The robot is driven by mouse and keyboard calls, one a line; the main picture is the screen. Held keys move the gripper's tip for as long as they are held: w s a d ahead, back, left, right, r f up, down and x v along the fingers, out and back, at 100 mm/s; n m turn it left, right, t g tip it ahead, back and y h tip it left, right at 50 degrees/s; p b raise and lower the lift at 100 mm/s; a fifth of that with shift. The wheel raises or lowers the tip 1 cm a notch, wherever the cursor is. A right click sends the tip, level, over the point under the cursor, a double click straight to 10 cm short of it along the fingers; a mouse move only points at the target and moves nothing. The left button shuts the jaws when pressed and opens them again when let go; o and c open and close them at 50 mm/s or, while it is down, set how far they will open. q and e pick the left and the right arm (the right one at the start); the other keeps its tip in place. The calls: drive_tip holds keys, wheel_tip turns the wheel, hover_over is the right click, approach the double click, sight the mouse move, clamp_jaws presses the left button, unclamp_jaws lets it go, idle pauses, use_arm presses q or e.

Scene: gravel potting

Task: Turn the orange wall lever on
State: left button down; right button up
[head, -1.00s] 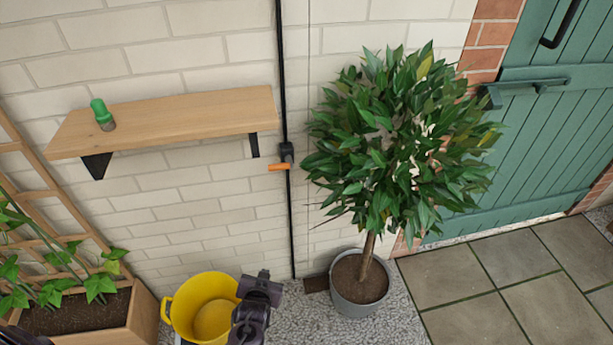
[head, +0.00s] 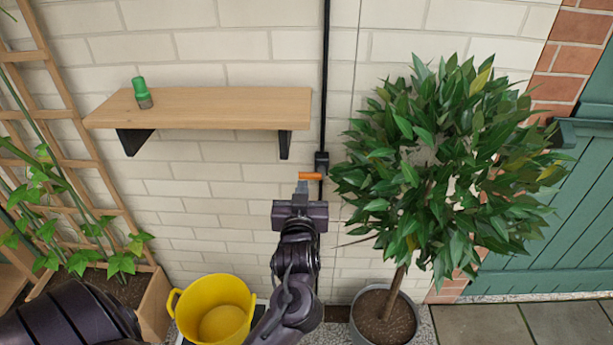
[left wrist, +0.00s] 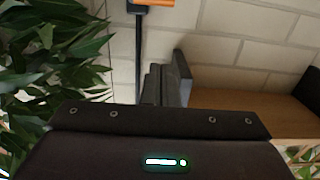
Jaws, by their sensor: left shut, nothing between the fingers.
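The orange lever (head: 311,176) sticks out to the left, about level, from a black box (head: 321,160) on a black pipe on the wall. Its orange handle (left wrist: 155,3) is cut off at the top edge of the left wrist view. My left gripper (head: 302,187) is shut and empty, pointing up just below the handle. In the left wrist view its closed fingers (left wrist: 165,84) are apart from the handle in the picture. I cannot tell whether they touch it. My right gripper is not in view.
A wooden shelf (head: 215,106) with a green-topped shaker (head: 142,93) is on the wall up and left of my gripper. A potted tree (head: 430,165) stands close on the right. A yellow bucket (head: 214,308) and a trellis planter (head: 155,306) are below and left.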

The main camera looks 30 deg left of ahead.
use_arm(q)
hover_over(305, 176)
drive_tip(key=v, duration=0.3)
drive_tip(key=shift+w+a+f+p, duration=0.1)
drive_tip(key=shift+f+p, duration=0.05)
drive_tip(key=shift+f, duration=0.65)
drive_tip(key=shift+w+a+f+p, duration=0.1)
drive_tip(key=shift+w+f, duration=0.05)
drive_tip(key=shift+f, duration=0.6)
drive_tip(key=shift+w+a+f+p, duration=0.1)
drive_tip(key=shift+f+p, duration=0.05)
drive_tip(key=shift+f, duration=0.65)
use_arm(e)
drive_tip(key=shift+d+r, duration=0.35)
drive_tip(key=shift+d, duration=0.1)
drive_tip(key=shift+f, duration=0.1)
